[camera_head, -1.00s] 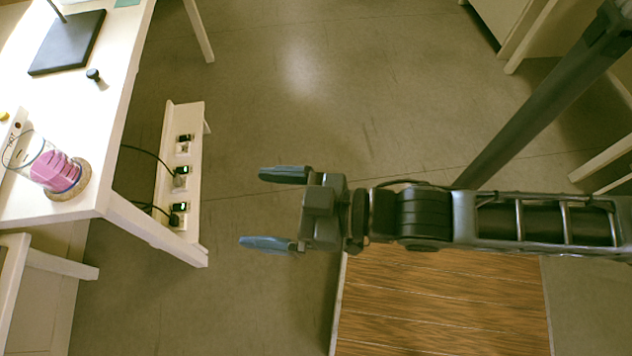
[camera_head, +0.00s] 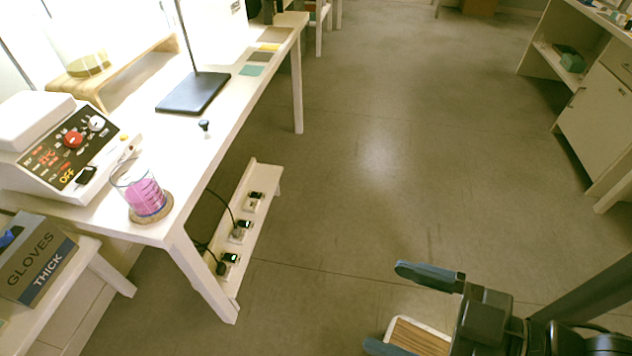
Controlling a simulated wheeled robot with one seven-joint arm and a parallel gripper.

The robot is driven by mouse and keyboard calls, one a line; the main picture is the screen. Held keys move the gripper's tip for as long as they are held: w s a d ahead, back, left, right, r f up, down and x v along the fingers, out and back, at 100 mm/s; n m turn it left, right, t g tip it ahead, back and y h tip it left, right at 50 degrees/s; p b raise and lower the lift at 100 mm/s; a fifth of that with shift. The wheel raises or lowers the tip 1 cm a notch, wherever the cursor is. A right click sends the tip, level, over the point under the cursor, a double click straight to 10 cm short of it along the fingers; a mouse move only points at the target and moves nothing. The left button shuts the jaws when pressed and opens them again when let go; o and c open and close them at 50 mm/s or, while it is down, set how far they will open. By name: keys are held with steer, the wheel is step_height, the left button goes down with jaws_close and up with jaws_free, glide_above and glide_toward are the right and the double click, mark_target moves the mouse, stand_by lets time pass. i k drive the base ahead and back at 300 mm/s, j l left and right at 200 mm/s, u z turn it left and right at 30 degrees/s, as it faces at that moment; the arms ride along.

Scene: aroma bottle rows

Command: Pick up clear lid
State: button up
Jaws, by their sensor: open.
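No clear lid can be made out for certain. A clear glass beaker (camera_head: 143,194) with pink contents stands on a round cork coaster (camera_head: 152,208) near the front corner of the white table (camera_head: 190,175). A pale yellow round object (camera_head: 90,66) sits on a small wooden riser (camera_head: 128,64) at the back left; I cannot tell what it is. My gripper (camera_head: 392,310) is open and empty at the lower right, over the floor and well away from the table.
A control box (camera_head: 70,150) with a red knob and a gloves box (camera_head: 38,262) are at the left. A dark stand base (camera_head: 194,93) lies on the table. The middle floor is clear.

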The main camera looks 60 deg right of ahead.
mark_target(205, 129)
steer(key=i+l, duration=0.1)
steer(key=i, duration=1.1)
steer(key=l+z, duration=0.05)
